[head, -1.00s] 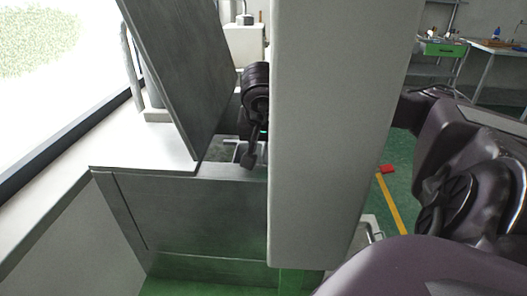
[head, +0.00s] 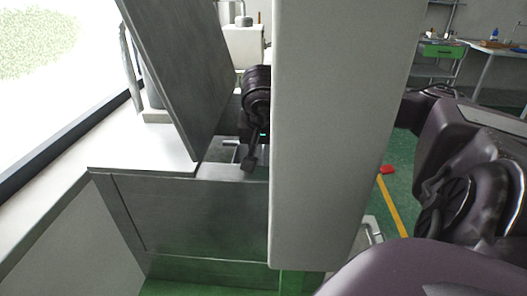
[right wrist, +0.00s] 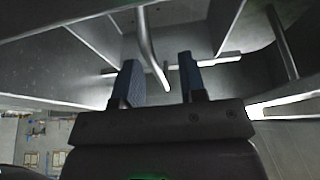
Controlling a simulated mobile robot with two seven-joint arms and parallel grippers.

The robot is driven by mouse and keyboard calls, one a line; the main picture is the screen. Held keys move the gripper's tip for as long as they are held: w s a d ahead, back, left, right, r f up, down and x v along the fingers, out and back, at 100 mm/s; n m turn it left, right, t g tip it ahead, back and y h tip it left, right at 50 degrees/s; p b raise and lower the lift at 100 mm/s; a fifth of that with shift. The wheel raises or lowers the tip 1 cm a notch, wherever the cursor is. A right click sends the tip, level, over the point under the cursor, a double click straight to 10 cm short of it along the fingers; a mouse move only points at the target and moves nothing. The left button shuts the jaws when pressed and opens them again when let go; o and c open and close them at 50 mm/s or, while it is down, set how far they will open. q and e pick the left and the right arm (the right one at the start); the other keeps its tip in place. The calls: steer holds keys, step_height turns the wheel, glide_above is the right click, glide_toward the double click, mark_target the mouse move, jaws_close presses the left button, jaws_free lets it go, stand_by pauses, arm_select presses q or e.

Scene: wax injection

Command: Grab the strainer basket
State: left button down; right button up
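My right gripper (head: 249,163) is partly hidden behind a pale panel in the head view, low over the opening of a steel tank. In the right wrist view my right gripper (right wrist: 158,68) is open, its two blue-padded fingers apart. A bent metal bar (right wrist: 153,55), which looks like the strainer basket's handle, reaches down between the fingers without visible contact. The basket's body cannot be made out clearly. In the head view a small metal frame (head: 229,143) shows beside the gripper; I cannot tell whether it belongs to the basket. My left gripper is out of view.
A tall pale panel (head: 340,130) blocks much of the head view. A tilted grey metal plate (head: 180,70) stands left of the gripper, above the steel tank's front (head: 205,220). Another metal tube (right wrist: 282,42) shows right of the fingers. Green floor lies at right.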

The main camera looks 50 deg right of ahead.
stand_by(0.4)
jaws_close()
